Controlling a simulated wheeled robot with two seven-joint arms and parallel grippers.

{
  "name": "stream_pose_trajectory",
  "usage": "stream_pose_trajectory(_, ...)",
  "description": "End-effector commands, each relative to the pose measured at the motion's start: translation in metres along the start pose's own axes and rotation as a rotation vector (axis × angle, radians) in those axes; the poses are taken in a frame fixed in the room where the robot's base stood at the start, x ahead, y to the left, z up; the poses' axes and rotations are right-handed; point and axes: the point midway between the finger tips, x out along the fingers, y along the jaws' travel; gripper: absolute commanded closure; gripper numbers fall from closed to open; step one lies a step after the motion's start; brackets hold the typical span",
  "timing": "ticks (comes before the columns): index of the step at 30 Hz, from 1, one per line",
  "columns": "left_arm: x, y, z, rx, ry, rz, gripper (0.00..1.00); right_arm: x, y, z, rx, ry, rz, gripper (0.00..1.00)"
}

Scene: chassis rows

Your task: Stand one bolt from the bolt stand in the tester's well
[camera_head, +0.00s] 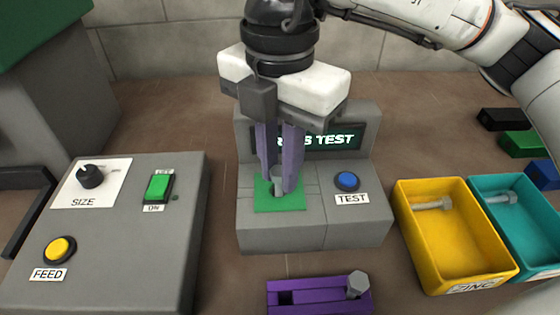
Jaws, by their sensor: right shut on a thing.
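My right gripper (279,188) points down with its purple fingers shut on a grey bolt (278,176). The bolt is at the green pad (292,204) on the grey tester (277,236). The fingers hide part of the bolt and the well, so I cannot tell how deep the bolt sits. The purple bolt stand (318,300) is at the front edge, with one bolt (357,284) at its right end and a dark empty slot at its left. My left gripper is not in view.
The tester has a blue TEST button (347,181) and a lit display (335,140), partly hidden. A yellow bin (440,258) and a teal bin (519,246) at the right each hold a bolt. A grey control box (130,255) stands left.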

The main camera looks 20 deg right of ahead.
Motion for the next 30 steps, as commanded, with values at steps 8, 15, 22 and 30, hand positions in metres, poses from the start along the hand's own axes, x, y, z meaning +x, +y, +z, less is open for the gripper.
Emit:
stream_pose_trajectory(8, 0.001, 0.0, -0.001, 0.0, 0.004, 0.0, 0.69, 0.002, 0.0, 0.0, 0.0, 0.0, 0.0, 0.61)
stream_pose_trajectory(15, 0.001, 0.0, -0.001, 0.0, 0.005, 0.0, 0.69, 0.002, 0.0, 0.0, 0.0, 0.0, 0.0, 0.61)
stream_pose_trajectory(22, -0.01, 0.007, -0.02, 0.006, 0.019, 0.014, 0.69, -0.011, 0.001, 0.0, 0.0, 0.0, 0.004, 0.61)
stream_pose_trajectory(30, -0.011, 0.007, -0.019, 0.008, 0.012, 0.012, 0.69, -0.07, 0.001, 0.0, 0.0, 0.0, 0.003, 0.61)
